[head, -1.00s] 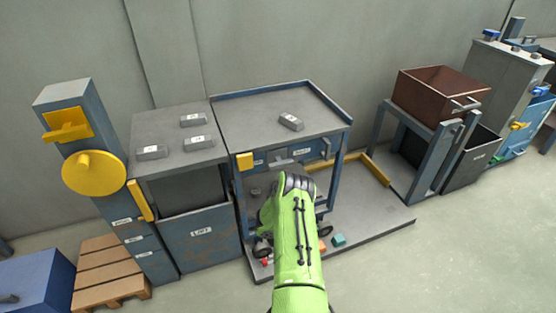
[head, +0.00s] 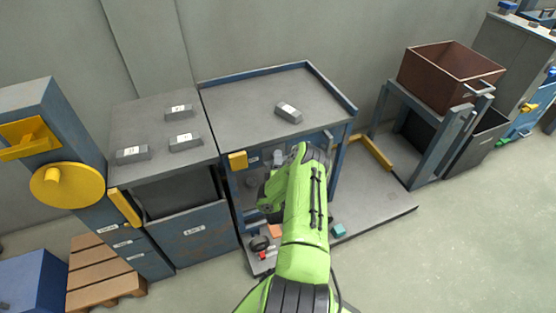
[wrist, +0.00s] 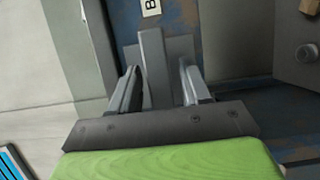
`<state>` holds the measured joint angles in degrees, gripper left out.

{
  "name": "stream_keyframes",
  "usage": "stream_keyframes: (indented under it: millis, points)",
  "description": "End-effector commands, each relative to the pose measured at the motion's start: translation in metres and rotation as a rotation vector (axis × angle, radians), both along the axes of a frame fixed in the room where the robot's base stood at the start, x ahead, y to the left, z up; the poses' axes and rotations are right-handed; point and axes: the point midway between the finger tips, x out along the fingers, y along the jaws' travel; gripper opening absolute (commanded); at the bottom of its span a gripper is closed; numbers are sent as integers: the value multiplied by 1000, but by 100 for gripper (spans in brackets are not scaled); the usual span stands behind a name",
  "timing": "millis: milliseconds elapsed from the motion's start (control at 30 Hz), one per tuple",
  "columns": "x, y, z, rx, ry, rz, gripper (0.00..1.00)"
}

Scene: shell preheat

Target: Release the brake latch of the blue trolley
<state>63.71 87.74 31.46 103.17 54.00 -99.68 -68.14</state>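The blue trolley (head: 347,100) has a blue frame and a grey top, with one grey block (head: 288,112) on it. My green arm hides much of its front and my gripper in the head view. In the wrist view, a grey upright bar on a grey plate, apparently the brake latch (wrist: 153,55), is fixed to a worn blue panel (wrist: 215,40) below a partly cut-off label starting with B. My gripper (wrist: 158,88) is open, one finger on each side of the bar. Gaps show on both sides; I cannot tell whether the bar reaches fully between the fingers.
The blue lift cabinet (head: 195,240) with several grey blocks and a yellow wheel (head: 67,187) stand left. A brown bin (head: 440,75) on a stand is at right. The trolley is on a grey platform (head: 375,205) with a yellow rail (head: 375,151). Floor is clear at front right.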

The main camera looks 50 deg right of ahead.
Motion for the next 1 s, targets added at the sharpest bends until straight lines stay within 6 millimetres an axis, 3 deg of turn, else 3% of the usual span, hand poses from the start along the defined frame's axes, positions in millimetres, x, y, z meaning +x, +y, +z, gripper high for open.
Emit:
stream_keyframes:
  millis: [33, 300, 667, 1000]
  points:
    - [0, 0, 0, 0, 0, 0, 38]
    - [0, 0, 0, 0, 0, 0, 0]
    - [0, 0, 2, 54, -31, 1, 0]
    - [1, 0, 2, 274, -160, 3, 0]
